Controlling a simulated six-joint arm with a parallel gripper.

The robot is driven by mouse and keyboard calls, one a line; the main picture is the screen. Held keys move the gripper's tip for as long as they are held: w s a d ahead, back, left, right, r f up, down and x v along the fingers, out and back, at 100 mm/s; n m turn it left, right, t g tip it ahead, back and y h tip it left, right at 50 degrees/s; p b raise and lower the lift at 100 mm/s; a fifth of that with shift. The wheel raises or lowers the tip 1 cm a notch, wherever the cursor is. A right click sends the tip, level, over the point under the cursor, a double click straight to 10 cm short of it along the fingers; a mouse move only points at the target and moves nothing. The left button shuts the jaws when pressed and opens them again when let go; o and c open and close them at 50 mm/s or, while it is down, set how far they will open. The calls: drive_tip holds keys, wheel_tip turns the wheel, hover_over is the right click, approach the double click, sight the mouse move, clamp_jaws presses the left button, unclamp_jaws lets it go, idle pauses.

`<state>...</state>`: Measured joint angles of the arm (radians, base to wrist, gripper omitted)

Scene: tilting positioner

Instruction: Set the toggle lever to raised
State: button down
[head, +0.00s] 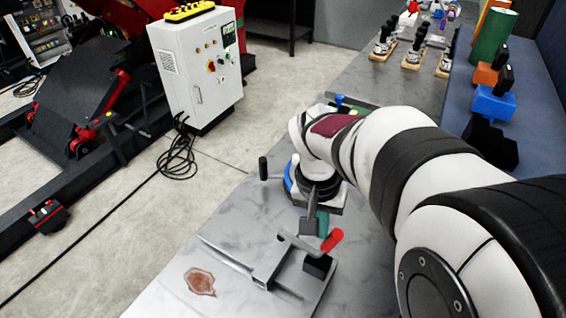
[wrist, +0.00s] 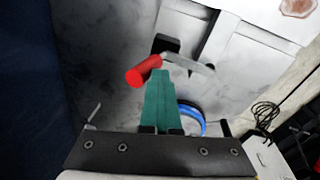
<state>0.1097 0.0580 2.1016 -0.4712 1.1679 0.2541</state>
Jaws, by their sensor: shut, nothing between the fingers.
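The toggle lever has a red grip (head: 332,240) on a grey metal arm, above a black block (head: 318,265) on a grey plate at the front of the bench. In the wrist view the red grip (wrist: 143,71) lies just left of my fingertips, and its metal arm (wrist: 185,63) runs right past them. My gripper (head: 323,234) has teal fingers, shut and empty, pointing down beside the red grip. The fingers also show in the wrist view (wrist: 165,74). I cannot tell whether they touch the lever. My arm hides part of the bench behind.
A blue ring (wrist: 190,116) lies behind my fingers in the wrist view. A black-knobbed handle (head: 263,168) stands beyond the lever. A reddish-brown stain (head: 200,281) marks the grey bench at front left. A white control cabinet (head: 197,68) stands on the floor beyond.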

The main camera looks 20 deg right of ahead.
drive_tip(key=s+d+f+y, duration=0.1)
drive_tip(key=s+d+f, duration=0.1)
drive_tip(key=s+d, duration=0.3)
drive_tip(key=shift+s+d+f+t, duration=0.2)
drive_tip(key=shift+s+d+t, duration=0.05)
drive_tip(key=shift+s+t, duration=0.15)
idle(0.6)
wheel_tip(320, 180, up, 12)
drive_tip(key=s, duration=0.2)
drive_tip(key=shift+d+r, duration=0.15)
drive_tip(key=shift+r, duration=0.05)
